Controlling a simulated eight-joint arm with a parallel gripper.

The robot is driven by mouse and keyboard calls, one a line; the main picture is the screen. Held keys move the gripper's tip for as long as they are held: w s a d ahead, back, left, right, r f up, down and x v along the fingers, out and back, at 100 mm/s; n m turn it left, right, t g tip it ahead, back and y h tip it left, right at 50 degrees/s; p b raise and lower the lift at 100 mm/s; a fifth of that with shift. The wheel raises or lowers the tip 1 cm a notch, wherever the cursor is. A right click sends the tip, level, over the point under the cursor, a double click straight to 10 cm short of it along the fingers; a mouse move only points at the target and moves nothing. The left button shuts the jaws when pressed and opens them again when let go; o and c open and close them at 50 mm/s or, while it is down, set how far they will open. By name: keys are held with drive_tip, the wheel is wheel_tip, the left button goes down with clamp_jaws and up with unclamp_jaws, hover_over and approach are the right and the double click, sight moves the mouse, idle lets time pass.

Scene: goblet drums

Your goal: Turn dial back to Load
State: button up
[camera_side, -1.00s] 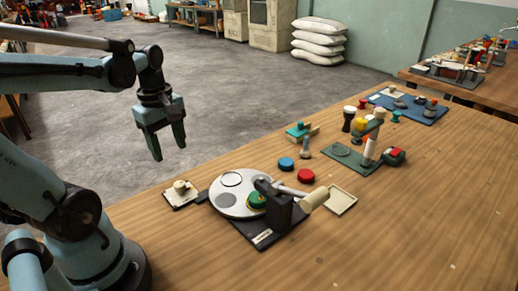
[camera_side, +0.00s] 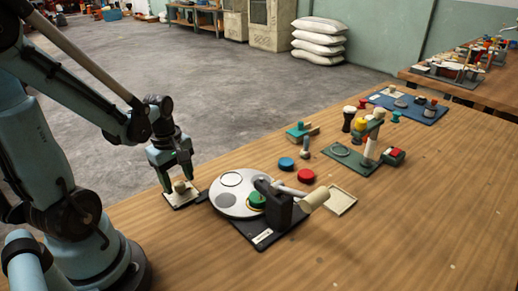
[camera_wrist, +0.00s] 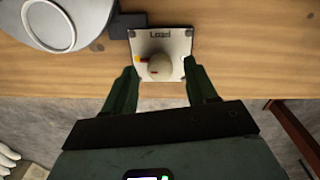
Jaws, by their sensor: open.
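The dial is a cream knob (camera_side: 180,186) on a small pale plate (camera_side: 171,202) at the table's left edge. In the wrist view the knob (camera_wrist: 160,67) sits in the middle of the plate (camera_wrist: 178,40), and the word "Load" is printed along the plate's top. A red mark and a yellow mark lie at the knob's left; where the pointer aims is hard to tell. My gripper (camera_side: 180,183) is open and empty, pointing down over the plate. In the wrist view its green fingers (camera_wrist: 161,75) stand apart on either side of the knob; contact does not show.
A white round turntable (camera_side: 232,204) with a green piece (camera_side: 257,200) and a black-based lever with a cream handle (camera_side: 313,199) stands right of the plate. Blue (camera_side: 286,164) and red (camera_side: 306,176) discs lie behind. The front right table is clear.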

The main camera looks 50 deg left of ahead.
drive_tip(key=shift+f, duration=0.4)
drive_tip(key=c, duration=1.1)
drive_tip(key=shift+o, duration=0.2)
